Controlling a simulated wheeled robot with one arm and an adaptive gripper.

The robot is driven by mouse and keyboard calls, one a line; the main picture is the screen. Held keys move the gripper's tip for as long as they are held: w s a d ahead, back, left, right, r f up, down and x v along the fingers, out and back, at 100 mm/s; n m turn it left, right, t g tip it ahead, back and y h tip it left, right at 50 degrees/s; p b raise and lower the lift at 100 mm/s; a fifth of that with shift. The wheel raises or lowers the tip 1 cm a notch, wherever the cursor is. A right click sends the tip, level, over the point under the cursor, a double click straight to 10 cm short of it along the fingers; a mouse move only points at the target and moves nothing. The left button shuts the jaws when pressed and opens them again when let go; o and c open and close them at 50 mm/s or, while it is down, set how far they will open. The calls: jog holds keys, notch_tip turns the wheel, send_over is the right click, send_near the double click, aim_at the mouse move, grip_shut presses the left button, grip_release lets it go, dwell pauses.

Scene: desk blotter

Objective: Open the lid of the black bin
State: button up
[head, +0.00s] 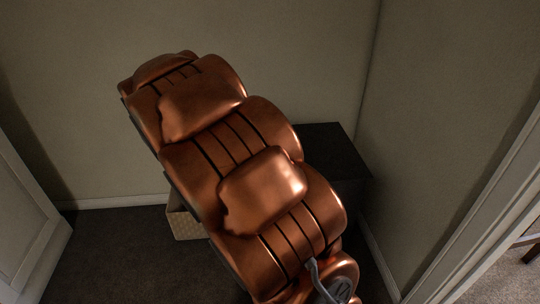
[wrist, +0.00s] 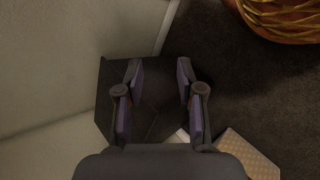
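The black bin (head: 335,150) stands in the corner against the walls, with its dark flat top and part of its front showing to the right of my copper arm. The arm hides the rest of it in the head view. In the wrist view the bin's dark top (wrist: 111,85) lies below my gripper (wrist: 160,70). My gripper is open, its two fingers apart with nothing between them. The lid looks shut, but its edge is hard to make out in the dark. I cannot tell how far above the bin the fingers are. The head view does not show my fingers.
A pale woven box (head: 186,224) sits on the dark carpet left of the bin; it also shows in the wrist view (wrist: 250,153). An orange-brown woven basket (wrist: 280,15) is at the wrist view's top right. Walls close in behind and right of the bin.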

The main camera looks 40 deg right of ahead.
jog(key=w+d+f+g+h, duration=0.1)
jog(key=w+d+f+h, duration=0.2)
jog(key=w+d+h, duration=0.8)
jog(key=w+d+f+t, duration=0.25)
jog(key=w+f, duration=0.35)
jog(key=w, duration=0.3)
jog(key=w+d+f+t, duration=0.1)
jog(key=w+d+f, duration=0.2)
jog(key=w+f, duration=0.4)
jog(key=d+r+b, duration=0.1)
jog(key=d+b, duration=0.1)
jog(key=d, duration=0.5)
jog(key=shift+s+n, duration=0.25)
jog(key=shift+n, duration=0.05)
jog(key=shift+r, duration=0.1)
grip_shut()
